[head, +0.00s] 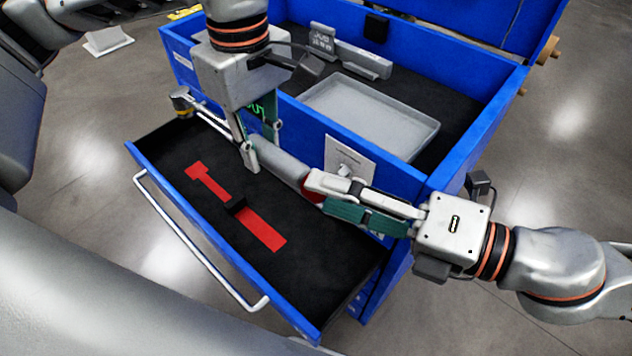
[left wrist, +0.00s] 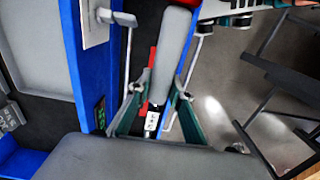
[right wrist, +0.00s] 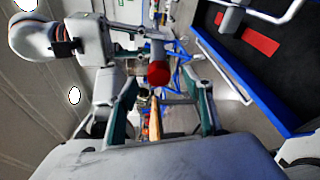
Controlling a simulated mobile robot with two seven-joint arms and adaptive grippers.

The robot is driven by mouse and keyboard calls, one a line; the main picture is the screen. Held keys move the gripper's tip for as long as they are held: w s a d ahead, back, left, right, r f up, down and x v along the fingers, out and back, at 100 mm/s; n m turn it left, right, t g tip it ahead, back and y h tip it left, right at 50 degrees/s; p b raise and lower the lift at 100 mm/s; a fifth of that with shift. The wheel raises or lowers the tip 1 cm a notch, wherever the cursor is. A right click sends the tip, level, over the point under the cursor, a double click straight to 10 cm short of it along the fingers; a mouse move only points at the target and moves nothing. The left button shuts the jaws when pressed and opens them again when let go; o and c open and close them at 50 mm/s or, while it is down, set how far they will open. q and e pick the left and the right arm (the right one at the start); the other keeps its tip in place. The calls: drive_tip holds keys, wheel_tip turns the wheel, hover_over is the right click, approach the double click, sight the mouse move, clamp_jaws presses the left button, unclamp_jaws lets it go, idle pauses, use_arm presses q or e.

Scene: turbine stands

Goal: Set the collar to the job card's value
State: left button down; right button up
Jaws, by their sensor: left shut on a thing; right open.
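A torque wrench has a grey handle (head: 277,163) with a red end collar (head: 310,189). My left gripper (head: 249,160) is shut on its middle, holding it tilted above the open drawer. In the left wrist view the handle (left wrist: 173,48) runs away from the fingers, and a small white label (left wrist: 152,121) shows between them. My right gripper (head: 320,194) is open, its fingertips around or just short of the red collar; contact is unclear. In the right wrist view the red collar (right wrist: 158,73) faces me between the fingers. A white job card (head: 349,156) is on the blue chest's front, its text unreadable.
The open drawer (head: 338,240) has black foam with a red wrench-shaped recess (head: 262,231). A green display (left wrist: 100,112) is on the chest's front, close to my left gripper. A grey tray (head: 372,112) and a grey device (head: 350,52) lie in the chest top.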

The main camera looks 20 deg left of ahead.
drive_tip(key=shift+s+d+f+m+g, duration=0.35)
drive_tip(key=shift+d+f+m, duration=0.25)
drive_tip(key=shift+m, duration=0.3)
drive_tip(key=shift+c, duration=0.4)
drive_tip(key=shift+d+m+t+y, duration=0.65)
drive_tip(key=shift+d+m+y, duration=0.55)
drive_tip(key=shift+d+m, duration=2.45)
drive_tip(key=a, duration=0.8)
drive_tip(key=shift+w+a+r+m, duration=0.2)
drive_tip(key=shift+w+r+m, duration=0.15)
drive_tip(key=shift+r, duration=0.1)
